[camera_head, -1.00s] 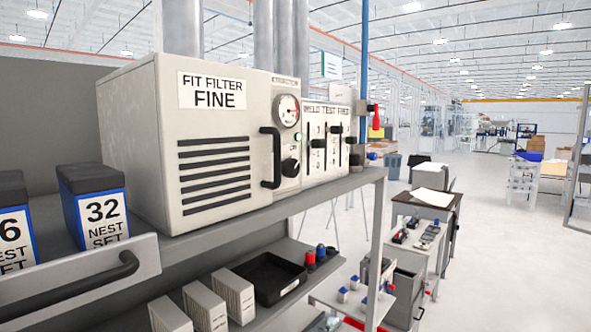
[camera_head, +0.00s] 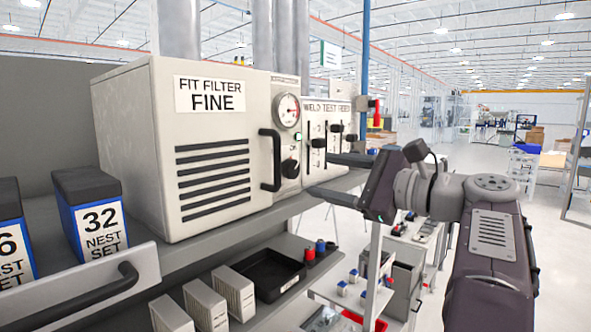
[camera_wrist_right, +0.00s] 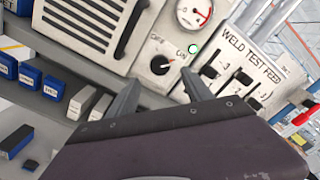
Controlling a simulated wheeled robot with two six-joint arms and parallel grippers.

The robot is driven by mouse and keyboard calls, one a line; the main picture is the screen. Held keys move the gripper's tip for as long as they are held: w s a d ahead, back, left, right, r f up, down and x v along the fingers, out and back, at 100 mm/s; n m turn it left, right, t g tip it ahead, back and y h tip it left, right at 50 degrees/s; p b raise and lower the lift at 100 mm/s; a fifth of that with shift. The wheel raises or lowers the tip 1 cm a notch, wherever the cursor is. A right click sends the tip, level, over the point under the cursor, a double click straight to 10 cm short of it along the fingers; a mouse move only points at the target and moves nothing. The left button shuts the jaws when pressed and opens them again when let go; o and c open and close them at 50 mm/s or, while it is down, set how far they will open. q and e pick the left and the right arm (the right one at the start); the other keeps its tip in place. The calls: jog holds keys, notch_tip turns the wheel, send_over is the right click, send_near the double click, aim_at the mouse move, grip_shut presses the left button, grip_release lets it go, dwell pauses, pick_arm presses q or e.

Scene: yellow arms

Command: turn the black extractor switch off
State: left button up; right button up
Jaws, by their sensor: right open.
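The black extractor switch (camera_head: 290,168) is a round knob on the front panel of the cream filter unit (camera_head: 213,215), below the gauge. In the right wrist view the knob (camera_wrist_right: 160,65) has a pale pointer mark aimed up and right toward the ON label, and a green lamp (camera_wrist_right: 193,48) glows beside it. My right gripper (camera_head: 320,175) is open and empty, to the right of the knob in the head view. In the wrist view its two fingertips (camera_wrist_right: 160,80) lie either side of and just below the knob, apart from it. My left gripper is out of view.
A black handle (camera_head: 270,160) stands out left of the knob. The WELD TEST FEED panel (camera_head: 328,135) with black sliders is to the right. A shelf (camera_head: 215,245) runs under the unit, with a blue box (camera_head: 88,205) at left. A red-handled lever (camera_head: 376,112) is farther right.

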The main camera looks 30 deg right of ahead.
aim_at(295, 170)
jog(key=p+x, duration=0.2)
jog(key=x, duration=0.4)
jog(key=shift+w+a+r+p, duration=0.15)
jog(key=shift+w+r+p, duration=0.05)
jog(key=shift+w+p, duration=0.15)
jog(key=shift+w+a+f, duration=0.15)
jog(key=shift+w+a, duration=0.1)
jog(key=shift+w, duration=0.2)
jog(key=shift+d+f, duration=0.1)
grip_shut()
